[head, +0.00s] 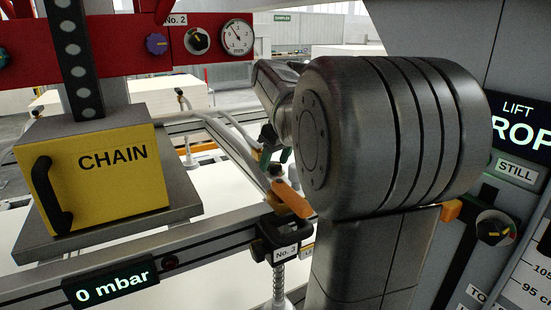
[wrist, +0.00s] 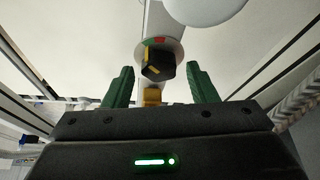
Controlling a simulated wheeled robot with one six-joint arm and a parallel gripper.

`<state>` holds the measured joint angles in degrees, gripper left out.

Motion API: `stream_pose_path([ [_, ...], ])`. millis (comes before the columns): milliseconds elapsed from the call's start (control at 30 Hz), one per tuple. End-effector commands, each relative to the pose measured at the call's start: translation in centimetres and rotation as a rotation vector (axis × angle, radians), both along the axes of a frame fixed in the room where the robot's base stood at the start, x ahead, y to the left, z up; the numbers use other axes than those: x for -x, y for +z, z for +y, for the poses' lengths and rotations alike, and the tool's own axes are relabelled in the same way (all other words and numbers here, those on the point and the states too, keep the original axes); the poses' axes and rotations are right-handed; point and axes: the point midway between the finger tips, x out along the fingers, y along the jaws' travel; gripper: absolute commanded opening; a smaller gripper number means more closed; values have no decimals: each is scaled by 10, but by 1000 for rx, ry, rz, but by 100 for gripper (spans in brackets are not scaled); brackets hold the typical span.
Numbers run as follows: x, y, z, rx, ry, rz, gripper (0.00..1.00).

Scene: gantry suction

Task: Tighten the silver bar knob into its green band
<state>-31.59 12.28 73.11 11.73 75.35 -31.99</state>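My gripper (wrist: 162,76) shows two green fingers set wide apart in the wrist view, open and with no contact visible on anything. Ahead between the fingers is a dark knob (wrist: 157,65) with a yellow bar, on a round pale plate with red and green marks. In the head view my gripper (head: 274,150) is small and partly hidden behind my dark arm. I cannot tell which knob is the silver bar knob. A black knob with a pale bar (head: 198,41) sits on the red panel. Another dark knob (head: 494,228) with coloured marks is at right.
A yellow CHAIN box (head: 95,170) with a black handle stands at left. The gantry rail carries a "0 mbar" display (head: 110,283) and a No. 3 clamp (head: 284,238). An orange lever (head: 290,199) lies near my gripper. A gauge (head: 237,38) is on the red panel.

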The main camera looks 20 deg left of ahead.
Motion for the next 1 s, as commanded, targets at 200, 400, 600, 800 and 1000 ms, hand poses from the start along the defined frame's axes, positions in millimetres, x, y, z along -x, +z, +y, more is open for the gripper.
stream_pose_path([
  [200, 0, 0, 0, 0, 0, 0, 13],
  [400, 1, 1, 0, 2, -46, -1, 13],
  [600, 1, 1, 1, 1, -158, 1, 13],
  [800, 1, 1, 1, -1, -194, -2, 13],
  [1000, 0, 1, 1, -1, -194, -2, 13],
])
